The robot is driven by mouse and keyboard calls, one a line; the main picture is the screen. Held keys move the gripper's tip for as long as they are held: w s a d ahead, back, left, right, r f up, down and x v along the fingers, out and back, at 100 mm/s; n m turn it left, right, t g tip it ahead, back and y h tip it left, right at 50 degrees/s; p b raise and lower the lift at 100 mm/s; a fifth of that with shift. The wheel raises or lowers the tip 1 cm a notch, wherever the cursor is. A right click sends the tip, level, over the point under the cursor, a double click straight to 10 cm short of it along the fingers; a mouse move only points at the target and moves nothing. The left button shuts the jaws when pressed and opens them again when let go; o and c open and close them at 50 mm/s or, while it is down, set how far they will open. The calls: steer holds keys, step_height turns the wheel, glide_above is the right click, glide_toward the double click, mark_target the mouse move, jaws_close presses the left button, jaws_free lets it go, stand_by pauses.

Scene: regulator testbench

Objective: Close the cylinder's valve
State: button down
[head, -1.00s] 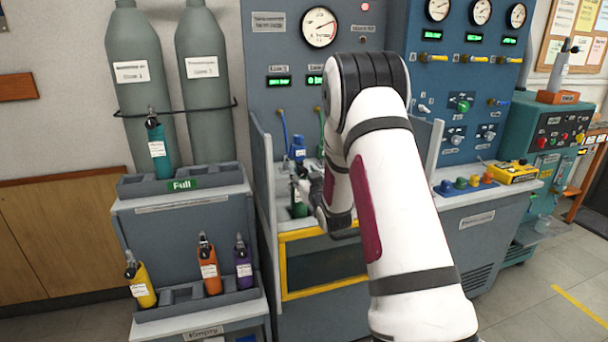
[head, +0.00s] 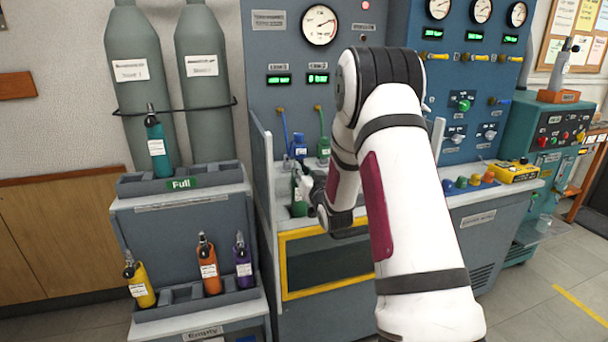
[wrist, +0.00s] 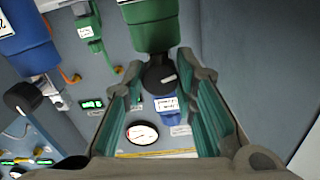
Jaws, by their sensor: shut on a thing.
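The green cylinder (head: 299,209) stands in the open bay of the test bench, partly hidden by my arm. In the wrist view its green body (wrist: 150,22) is at the top, with its black valve knob (wrist: 160,77) below it. My gripper (wrist: 168,76) has its teal-padded fingers on either side of this knob and is shut on it. In the head view my gripper (head: 307,187) is small and mostly hidden at the cylinder's top. How far the valve is turned cannot be told.
A blue regulator (head: 299,147) and a green regulator (head: 323,148) hang on hoses behind the cylinder. Grey side panels (head: 263,180) flank the bay. A rack at the left holds teal (head: 157,148), yellow (head: 140,283), orange (head: 208,268) and purple (head: 242,262) cylinders.

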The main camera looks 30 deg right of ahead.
steer(key=m+b, duration=0.1)
steer(key=m, duration=0.4)
steer(key=shift+d+m, duration=0.1)
steer(key=shift+m, duration=0.3)
steer(key=m, duration=0.5)
steer(key=m+p, duration=0.1)
steer(key=m, duration=0.4)
steer(key=shift+m+p, duration=1.25)
steer(key=shift+m, duration=1.35)
steer(key=shift+f, duration=0.1)
steer(key=c, duration=1.3)
jaws_free()
